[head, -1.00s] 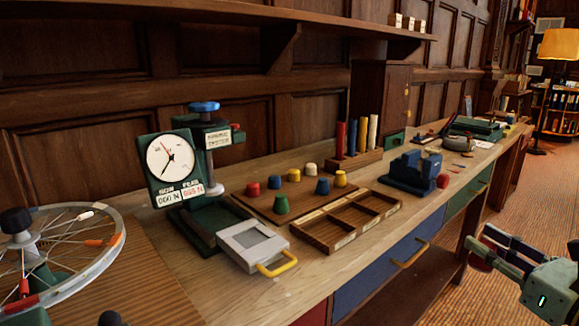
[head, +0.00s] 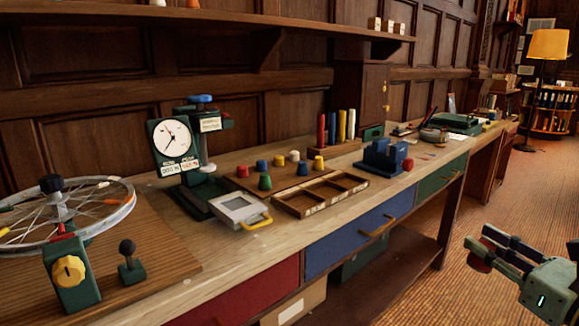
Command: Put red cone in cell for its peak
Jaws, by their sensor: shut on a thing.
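My gripper (head: 487,247) hangs at the lower right, over the floor and away from the bench. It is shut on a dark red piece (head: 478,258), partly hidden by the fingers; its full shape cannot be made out. A wooden tray (head: 322,207) with several open cells lies on the bench, and its cells look empty. Behind it a flat brown board (head: 285,195) holds several small tapered pieces: a red one (head: 242,171), a green one (head: 265,182), and blue, yellow and white ones. The labels on the tray's front are too small to read.
A dial force tester (head: 175,145) and a grey box with a yellow handle (head: 241,210) stand left of the tray. A blue device (head: 386,160) with a red end stands to its right, upright coloured rods behind. A spoked wheel (head: 70,205) takes the left end.

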